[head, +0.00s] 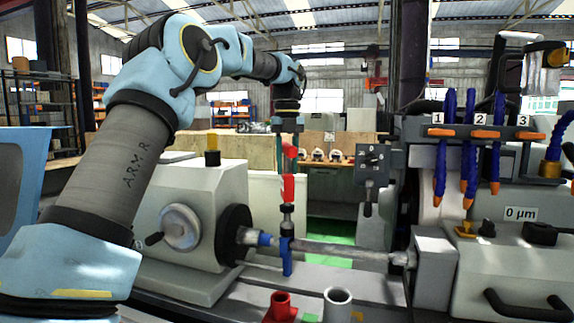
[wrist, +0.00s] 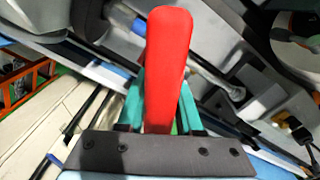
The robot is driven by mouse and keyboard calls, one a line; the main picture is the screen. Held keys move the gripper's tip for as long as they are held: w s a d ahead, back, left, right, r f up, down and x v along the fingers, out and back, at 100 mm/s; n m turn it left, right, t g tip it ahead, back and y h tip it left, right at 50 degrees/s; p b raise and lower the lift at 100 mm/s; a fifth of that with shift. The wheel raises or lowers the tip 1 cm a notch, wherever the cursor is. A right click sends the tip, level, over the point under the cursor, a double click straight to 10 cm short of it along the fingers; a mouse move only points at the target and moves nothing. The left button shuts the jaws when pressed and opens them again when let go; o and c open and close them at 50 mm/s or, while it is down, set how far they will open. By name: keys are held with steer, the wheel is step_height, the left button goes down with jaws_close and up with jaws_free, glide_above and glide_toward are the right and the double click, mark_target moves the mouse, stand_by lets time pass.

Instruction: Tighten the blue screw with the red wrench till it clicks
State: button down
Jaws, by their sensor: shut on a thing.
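My gripper (head: 287,150) points down above the workpiece shaft and is shut on the red wrench (head: 288,187). In the wrist view the wrench (wrist: 168,65) stands out between the teal fingers (wrist: 160,112) and covers what lies straight beyond it. In the head view the wrench hangs roughly upright, with a dark lower end. That end is right above a blue part (head: 286,256) on the shaft, which appears to be the blue screw and its clamp. I cannot tell whether the wrench is seated on the screw or just over it.
The metal shaft (head: 335,249) runs between the left headstock (head: 190,205) and the right tailstock (head: 436,265). Blue hoses with orange tips (head: 469,165) hang at the right. A red tube (head: 280,307) and a grey tube (head: 337,305) stand in front.

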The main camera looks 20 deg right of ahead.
mark_target(287, 144)
steer(key=shift+r, duration=2.5)
